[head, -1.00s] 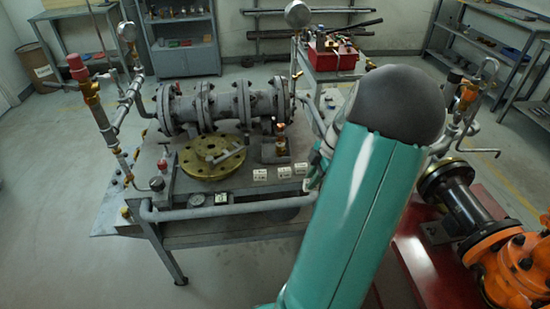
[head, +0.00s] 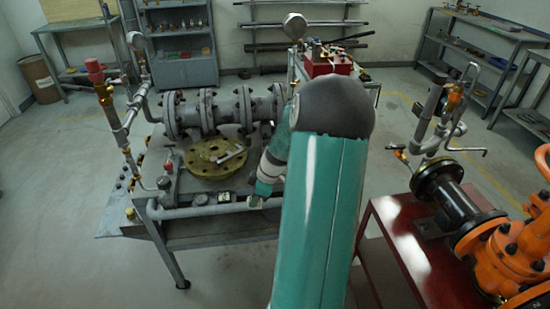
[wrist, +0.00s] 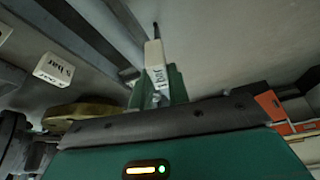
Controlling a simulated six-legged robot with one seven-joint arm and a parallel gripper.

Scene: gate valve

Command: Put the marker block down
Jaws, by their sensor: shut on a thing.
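In the wrist view my gripper (wrist: 157,88) is shut on a white marker block (wrist: 154,58) with dark lettering ending in "bar". The block stands out beyond the green fingers. In the head view my gripper (head: 260,191) is at the front edge of the grey bench (head: 215,226), right of the round brass flange (head: 213,158). The held block is too small there to tell clearly. Another white block (wrist: 53,70) marked "bar" shows at the left of the wrist view, apart from the held one. My arm hides the bench's right part in the head view.
Grey flanged pipework (head: 205,112) runs along the back of the bench. A pressure gauge (head: 224,197) sits on its front edge beside a front rail. A red stand (head: 425,260) with an orange valve (head: 525,255) is at the right. Floor in front is clear.

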